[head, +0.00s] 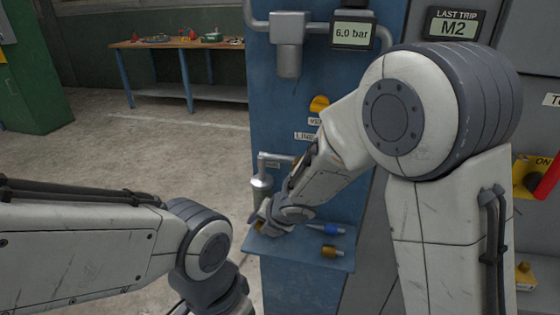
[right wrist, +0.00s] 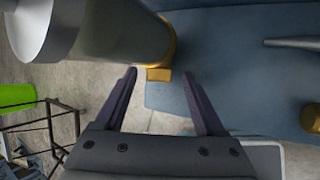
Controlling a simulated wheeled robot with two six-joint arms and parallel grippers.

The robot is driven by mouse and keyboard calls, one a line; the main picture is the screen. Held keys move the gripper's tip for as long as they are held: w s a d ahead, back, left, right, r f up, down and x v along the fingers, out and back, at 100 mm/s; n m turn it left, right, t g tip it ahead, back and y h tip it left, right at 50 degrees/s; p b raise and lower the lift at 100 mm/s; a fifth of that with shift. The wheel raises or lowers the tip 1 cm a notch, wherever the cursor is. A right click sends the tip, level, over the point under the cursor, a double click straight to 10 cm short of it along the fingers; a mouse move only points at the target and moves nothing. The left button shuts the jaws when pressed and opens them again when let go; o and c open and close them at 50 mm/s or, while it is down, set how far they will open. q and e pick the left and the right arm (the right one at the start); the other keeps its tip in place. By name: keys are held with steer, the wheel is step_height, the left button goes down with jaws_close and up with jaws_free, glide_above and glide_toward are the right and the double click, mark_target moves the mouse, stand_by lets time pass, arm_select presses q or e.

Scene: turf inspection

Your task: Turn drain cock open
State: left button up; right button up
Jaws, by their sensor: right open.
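The yellow drain cock (right wrist: 158,74) is at the lower end of a grey cylindrical bowl (right wrist: 110,30) in the right wrist view. Its small tab shows just ahead of and between the fingertips of my right gripper (right wrist: 160,88), which is open; I cannot tell whether a finger touches it. In the head view the bowl (head: 261,186) hangs from a pipe on the blue panel, and my right gripper (head: 263,218) is at its lower end, hiding most of the cock. My left arm comes in at lower left; its fingers are out of frame.
A blue shelf (head: 290,262) just below the right gripper holds a blue-bodied tool (head: 328,229) and a brass fitting (head: 331,252). A yellow knob (head: 319,104) and a 6.0 bar display (head: 352,31) are higher on the panel. A workbench (head: 180,43) stands far behind.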

steer(key=h+p, duration=0.1)
steer(key=p, duration=0.2)
steer(key=a+g+h+p, duration=0.1)
steer(key=h+p, duration=0.1)
steer(key=p, duration=0.1)
steer(key=r+n+h+p, duration=0.1)
steer(key=p, duration=0.3)
steer(key=shift+w+a+g+h, duration=0.2)
steer(key=shift+g+h, duration=0.1)
steer(key=shift+g, duration=0.1)
steer(key=s+d+r+m+g+p, duration=0.1)
steer(key=s+r+m+p, duration=0.6)
steer(key=r, duration=0.8)
steer(key=s+d+r+m+g+p, duration=0.1)
steer(key=s+d+r+m+p, duration=0.2)
steer(key=s+r+m+p, duration=0.5)
steer(key=s+r+m, duration=0.2)
steer(key=s+r, duration=0.2)
steer(key=r, duration=0.3)
steer(key=shift+s+d+g+y, duration=0.3)
steer(key=shift+y, duration=0.1)
